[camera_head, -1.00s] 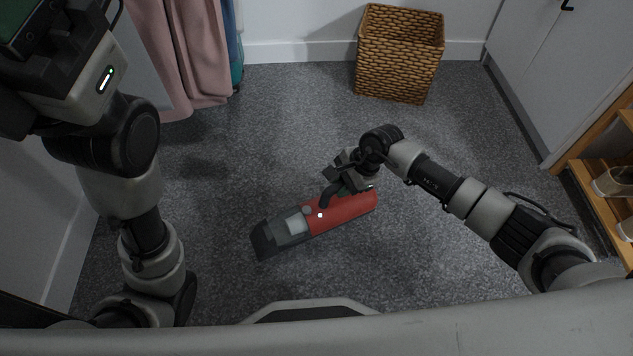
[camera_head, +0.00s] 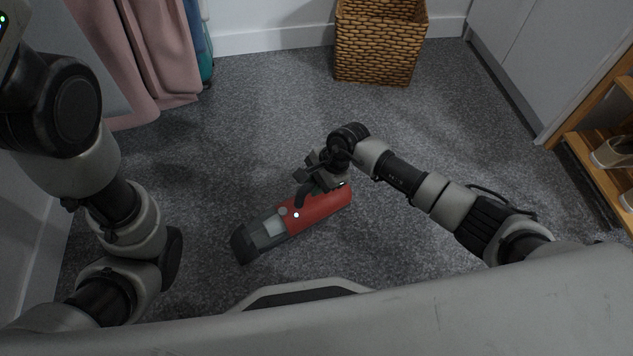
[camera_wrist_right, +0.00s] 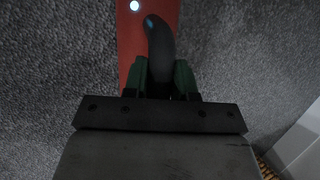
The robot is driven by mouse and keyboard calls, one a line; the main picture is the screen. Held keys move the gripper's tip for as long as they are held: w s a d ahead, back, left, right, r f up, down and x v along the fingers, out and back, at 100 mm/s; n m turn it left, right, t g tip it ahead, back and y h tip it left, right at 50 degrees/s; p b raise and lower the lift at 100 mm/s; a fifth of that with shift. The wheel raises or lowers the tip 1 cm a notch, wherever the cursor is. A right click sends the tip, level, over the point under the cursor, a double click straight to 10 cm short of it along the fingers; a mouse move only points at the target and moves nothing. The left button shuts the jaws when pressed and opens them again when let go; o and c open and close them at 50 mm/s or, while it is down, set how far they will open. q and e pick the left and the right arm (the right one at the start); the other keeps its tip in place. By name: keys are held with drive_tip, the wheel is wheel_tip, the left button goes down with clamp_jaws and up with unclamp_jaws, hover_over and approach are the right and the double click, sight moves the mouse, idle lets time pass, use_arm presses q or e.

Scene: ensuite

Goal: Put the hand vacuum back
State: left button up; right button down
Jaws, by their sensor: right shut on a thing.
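The hand vacuum (camera_head: 320,207) has a red body, a clear and dark grey nozzle and a black handle. My right gripper (camera_head: 312,184) is shut on its black handle. In the right wrist view the gripper's green fingers (camera_wrist_right: 160,78) sit on both sides of the black handle (camera_wrist_right: 158,45), with the red body behind it. The vacuum lies roughly level, nozzle to the lower left; I cannot tell how far it is above the floor. My left arm comes in at the left, but its gripper is out of view.
A wicker basket (camera_head: 378,45) stands by the back wall. Pink and blue cloth (camera_head: 140,60) hangs at the back left. White cabinets (camera_head: 545,50) and a wooden shoe rack (camera_head: 590,140) are on the right. The grey carpet (camera_head: 240,120) between is clear.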

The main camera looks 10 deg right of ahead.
drive_tip(key=c, duration=0.9)
unclamp_jaws()
